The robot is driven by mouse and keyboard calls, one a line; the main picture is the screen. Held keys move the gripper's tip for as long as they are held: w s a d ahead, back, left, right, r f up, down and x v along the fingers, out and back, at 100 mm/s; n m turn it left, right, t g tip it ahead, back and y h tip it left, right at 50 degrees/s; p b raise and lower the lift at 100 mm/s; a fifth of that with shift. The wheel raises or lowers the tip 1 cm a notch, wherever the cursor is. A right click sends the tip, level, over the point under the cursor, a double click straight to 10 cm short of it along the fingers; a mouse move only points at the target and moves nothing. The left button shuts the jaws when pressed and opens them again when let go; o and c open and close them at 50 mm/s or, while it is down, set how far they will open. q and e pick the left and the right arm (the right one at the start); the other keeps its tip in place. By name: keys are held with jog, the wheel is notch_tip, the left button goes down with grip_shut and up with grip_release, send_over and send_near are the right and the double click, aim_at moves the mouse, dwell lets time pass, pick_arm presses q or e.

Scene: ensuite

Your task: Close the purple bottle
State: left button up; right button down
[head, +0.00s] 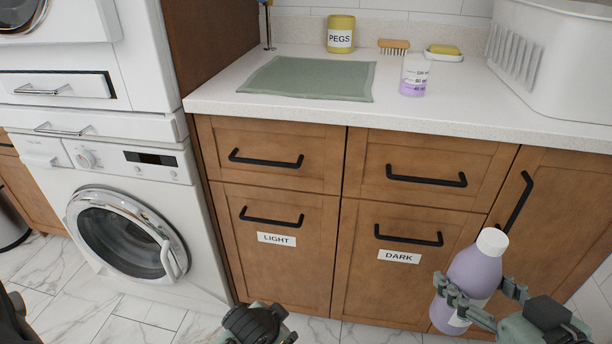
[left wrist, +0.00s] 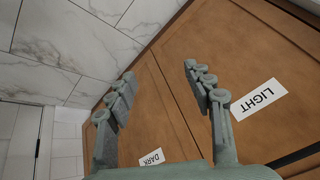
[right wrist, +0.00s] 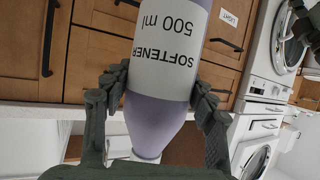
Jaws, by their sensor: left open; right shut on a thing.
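The purple bottle (head: 474,272) is upright in front of the right-hand cabinet, below counter height. A white cap (head: 492,241) sits on its top; I cannot tell whether it is screwed tight. My right gripper (head: 480,290) is shut around the bottle's body. In the right wrist view the bottle (right wrist: 160,110) shows its "SOFTENER 500 ml" label between the fingers. My left gripper is open and empty in the left wrist view (left wrist: 160,78), facing the cabinet fronts. In the head view only its wrist part shows at the bottom, left of the bottle; its fingers are hidden.
On the counter (head: 450,112) stand a measuring cup (head: 414,75) with purple liquid, a green cloth (head: 308,78), a pegs tin (head: 340,34), a brush (head: 394,46), a soap dish (head: 444,54) and a white basket (head: 560,70). A washing machine (head: 125,240) stands left.

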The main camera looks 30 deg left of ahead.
pick_arm(q)
jog(key=s+a+f+n+g, duration=0.1)
jog(key=s+f+g, duration=0.1)
jog(key=s, duration=0.5)
jog(key=shift+s+a+f+n+g, duration=0.25)
jog(key=shift+s+f+n+g, duration=0.15)
jog(key=shift+f, duration=0.4)
jog(key=shift+w, duration=0.1)
